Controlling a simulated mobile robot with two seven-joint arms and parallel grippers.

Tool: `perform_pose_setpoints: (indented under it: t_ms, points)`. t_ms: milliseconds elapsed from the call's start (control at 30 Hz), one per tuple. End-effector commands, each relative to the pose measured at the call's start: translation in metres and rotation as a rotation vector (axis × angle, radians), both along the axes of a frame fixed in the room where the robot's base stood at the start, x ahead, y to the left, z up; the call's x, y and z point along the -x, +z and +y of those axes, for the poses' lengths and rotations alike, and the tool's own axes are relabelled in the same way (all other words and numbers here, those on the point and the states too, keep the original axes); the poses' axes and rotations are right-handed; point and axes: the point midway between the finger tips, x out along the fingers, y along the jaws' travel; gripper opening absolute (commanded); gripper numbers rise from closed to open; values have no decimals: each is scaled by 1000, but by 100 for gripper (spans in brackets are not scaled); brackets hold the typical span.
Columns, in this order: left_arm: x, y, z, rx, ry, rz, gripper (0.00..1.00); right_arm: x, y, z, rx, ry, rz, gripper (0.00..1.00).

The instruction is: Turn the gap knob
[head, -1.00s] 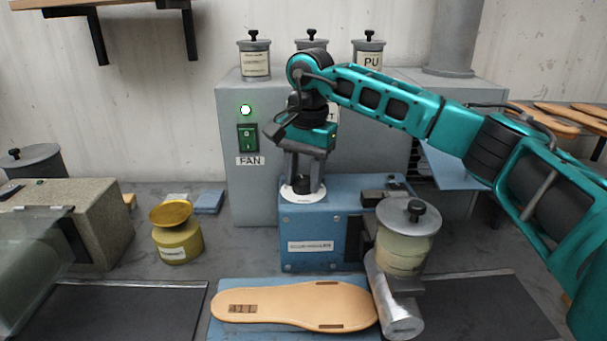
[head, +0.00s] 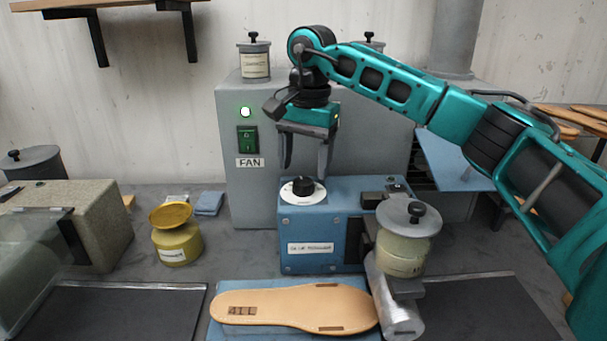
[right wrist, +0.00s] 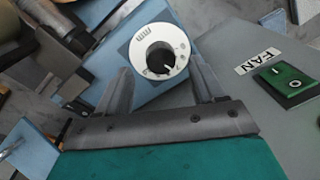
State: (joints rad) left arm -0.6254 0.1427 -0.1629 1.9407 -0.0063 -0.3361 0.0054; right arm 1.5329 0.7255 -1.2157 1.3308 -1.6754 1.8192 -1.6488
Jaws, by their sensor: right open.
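The gap knob (head: 303,186) is a black knob on a white round dial (head: 288,195) on top of the blue machine (head: 300,228). In the right wrist view the knob (right wrist: 160,57) shows a white pointer line, and the dial (right wrist: 143,36) bears "mm" and small marks too small to read. My right gripper (head: 305,172) is open and empty, fingers pointing down, just above and behind the knob, apart from it. In the right wrist view the fingers of the gripper (right wrist: 165,85) stand either side of the knob's lower edge. My left gripper is not in view.
A grey fan cabinet (head: 250,200) with a green switch (head: 247,139) stands behind. A lidded glue pot (head: 405,240) stands at the machine's right. A yellow pot (head: 177,240) stands left.

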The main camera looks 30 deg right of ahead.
Motion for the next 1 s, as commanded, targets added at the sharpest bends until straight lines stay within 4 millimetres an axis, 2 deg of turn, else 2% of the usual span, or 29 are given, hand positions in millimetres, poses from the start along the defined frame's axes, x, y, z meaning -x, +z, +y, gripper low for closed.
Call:
perform_pose_setpoints:
  t_ms: [33, 200, 400, 600, 1000]
  points:
    - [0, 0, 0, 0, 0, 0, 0, 0, 14, 0, 0, -1, -5, 69]
    - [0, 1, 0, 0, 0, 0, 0, 2, 52, -1, -2, 0, -4, 69]
    - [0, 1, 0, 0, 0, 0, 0, 4, 82, -3, 0, 1, -2, 69]
    - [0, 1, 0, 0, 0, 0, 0, 5, 93, -4, 0, 0, 0, 69]
    - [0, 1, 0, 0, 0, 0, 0, 5, 93, -4, 0, 1, 0, 69]
